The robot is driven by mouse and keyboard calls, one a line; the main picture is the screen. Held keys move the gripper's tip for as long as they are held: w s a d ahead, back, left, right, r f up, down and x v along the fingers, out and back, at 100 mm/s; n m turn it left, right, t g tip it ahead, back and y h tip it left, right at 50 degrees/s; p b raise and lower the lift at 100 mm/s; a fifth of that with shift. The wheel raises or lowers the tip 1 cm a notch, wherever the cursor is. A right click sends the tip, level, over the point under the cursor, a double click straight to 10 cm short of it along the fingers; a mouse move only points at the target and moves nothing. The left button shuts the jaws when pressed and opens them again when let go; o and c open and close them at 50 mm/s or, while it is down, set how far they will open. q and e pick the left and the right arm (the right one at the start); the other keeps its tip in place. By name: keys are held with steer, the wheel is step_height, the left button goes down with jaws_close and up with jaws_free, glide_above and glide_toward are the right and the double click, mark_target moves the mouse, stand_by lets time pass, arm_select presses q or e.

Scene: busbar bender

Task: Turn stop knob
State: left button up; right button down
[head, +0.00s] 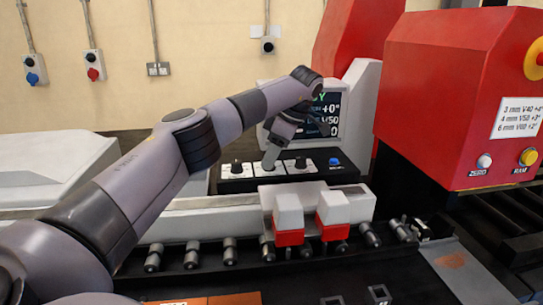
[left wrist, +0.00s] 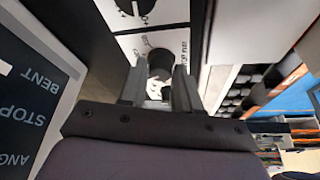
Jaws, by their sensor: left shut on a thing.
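The black control panel (head: 285,183) with white label plates stands in the middle of the head view. My left gripper (head: 270,164) reaches down to its middle plate and hides the knob there. In the left wrist view, the two fingers (left wrist: 160,88) stand on either side of a dark round knob (left wrist: 160,63) and are shut on it. I take this as the stop knob; its small label is too unclear to read. Another black knob (head: 237,166) is to the left and one (head: 300,163) to the right. My right gripper is not in view.
A screen (head: 330,108) stands behind the panel, close to my wrist; it also shows in the left wrist view (left wrist: 32,105). A blue button (head: 335,162) is at the panel's right end. Red-and-white blocks (head: 289,218) stand in front. A red machine housing (head: 440,85) is on the right.

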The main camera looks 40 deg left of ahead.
arm_select(q)
steer(key=shift+n+g+h, duration=0.3)
steer(key=shift+n, duration=0.7)
steer(key=o, duration=1)
